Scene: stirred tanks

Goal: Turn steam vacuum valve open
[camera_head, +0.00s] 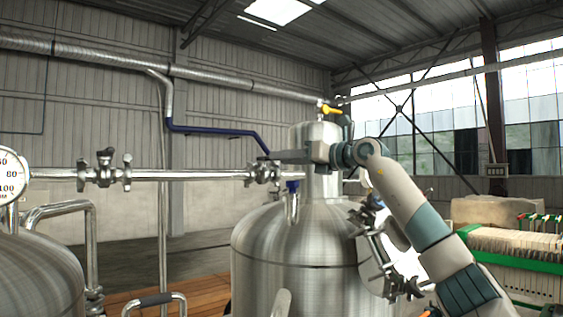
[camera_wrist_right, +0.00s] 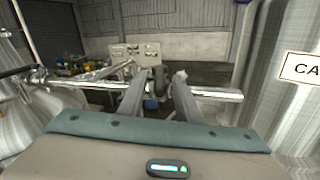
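A metal valve (camera_head: 263,172) sits on the horizontal steel pipe, left of the middle tank's neck; no label on it can be read. My right gripper (camera_head: 277,157) reaches in from the right, its fingers pointing left at this valve. In the right wrist view the two fingers (camera_wrist_right: 158,82) are apart, with a dark valve part (camera_wrist_right: 158,75) between the tips and a gap beside it. Whether a finger touches it I cannot tell. A small blue part (camera_head: 293,187) hangs just below the gripper. My left gripper is not in view.
The big steel tank (camera_head: 295,245) stands under my right arm. A yellow-handled valve (camera_head: 328,110) tops its neck. A second valve (camera_head: 105,169) and a gauge (camera_head: 10,175) are on the left. A blue pipe (camera_head: 210,130) runs behind. A green-framed rack (camera_head: 515,255) stands right.

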